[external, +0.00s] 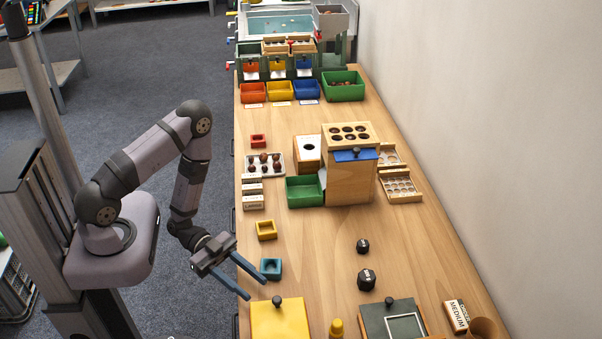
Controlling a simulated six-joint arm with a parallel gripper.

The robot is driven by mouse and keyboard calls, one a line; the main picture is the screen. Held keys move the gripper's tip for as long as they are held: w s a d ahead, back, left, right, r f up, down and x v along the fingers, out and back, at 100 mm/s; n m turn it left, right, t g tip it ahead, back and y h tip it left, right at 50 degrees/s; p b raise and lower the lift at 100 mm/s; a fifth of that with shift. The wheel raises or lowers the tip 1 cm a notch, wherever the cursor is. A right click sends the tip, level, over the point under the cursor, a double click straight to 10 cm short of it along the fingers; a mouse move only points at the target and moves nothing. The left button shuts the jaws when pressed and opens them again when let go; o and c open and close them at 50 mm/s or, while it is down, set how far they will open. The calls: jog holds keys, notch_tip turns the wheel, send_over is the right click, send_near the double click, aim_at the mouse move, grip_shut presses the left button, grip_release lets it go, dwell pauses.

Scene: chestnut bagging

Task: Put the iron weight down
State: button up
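Two dark knobbed weights stand upright on the wooden table, right of its middle: a smaller iron weight (363,246) and a larger iron weight (367,281) just in front of it. I cannot tell which one the task names. My gripper (257,289) is at the table's left edge, well left of both weights. Its two blue fingers are spread apart with nothing between them. It is not touching either weight.
A small teal box (271,269) is close beside one finger. A yellow knobbed board (278,322) and a dark knobbed board (395,319) lie at the front. A wooden box (348,185) stands farther back. The table (318,250) is clear between the teal box and the weights.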

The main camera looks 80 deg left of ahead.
jog(key=shift+o, duration=0.4)
jog(key=shift+v, duration=0.85)
